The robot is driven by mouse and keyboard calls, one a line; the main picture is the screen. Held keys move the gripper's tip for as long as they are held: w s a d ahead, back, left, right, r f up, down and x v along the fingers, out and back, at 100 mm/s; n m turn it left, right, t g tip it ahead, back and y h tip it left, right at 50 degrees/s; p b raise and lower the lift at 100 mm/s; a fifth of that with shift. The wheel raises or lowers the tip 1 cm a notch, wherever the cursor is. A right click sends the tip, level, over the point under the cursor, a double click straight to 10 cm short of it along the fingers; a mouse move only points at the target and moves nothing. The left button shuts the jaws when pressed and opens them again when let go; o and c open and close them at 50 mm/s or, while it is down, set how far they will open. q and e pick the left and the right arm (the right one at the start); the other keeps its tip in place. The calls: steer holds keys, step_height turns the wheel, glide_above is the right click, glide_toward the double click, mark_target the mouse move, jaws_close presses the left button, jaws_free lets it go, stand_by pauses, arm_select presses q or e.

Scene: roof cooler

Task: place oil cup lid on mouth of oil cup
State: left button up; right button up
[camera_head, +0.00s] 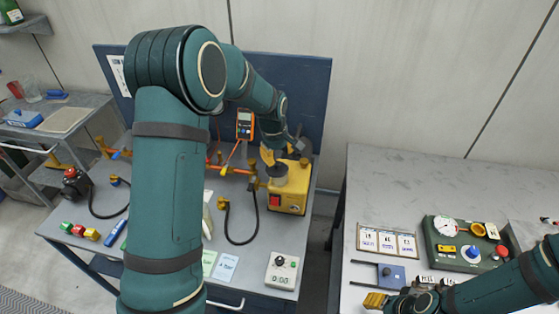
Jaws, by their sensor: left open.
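A blue back panel (318,95) stands close behind the machine. An orange meter (245,124) is left of the left gripper. A black cable (229,228) and a control box (283,271) lie in front. The right table's back (400,180) is clear.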

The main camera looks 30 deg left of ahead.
arm_select(q)
step_height(320, 180, up, 8)
steer(key=s, duration=0.2)
arm_select(e)
steer(key=shift+r, duration=0.15)
arm_select(q)
steer(key=m+h, duration=0.1)
steer(key=m, duration=0.2)
glide_above(276, 172)
steer(key=s+d, duration=0.2)
steer(key=d, duration=0.2)
steer(key=s+a+x, duration=0.1)
steer(key=s+x, duration=0.1)
steer(key=x, duration=0.7)
steer(key=s+d+f+m+h, duration=0.1)
steer(key=s+d+f+m, duration=0.2)
steer(key=s+d+f, duration=0.55)
steer(key=s+d+f+m+h, duration=0.1)
steer(key=s+d+f+m, duration=0.3)
steer(key=s, duration=0.6)
step_height(276, 172, down, 4)
steer(key=shift+s+d+r+m+h, duration=0.15)
steer(key=shift+s+d+m+h, duration=0.2)
steer(key=shift+d, duration=0.7)
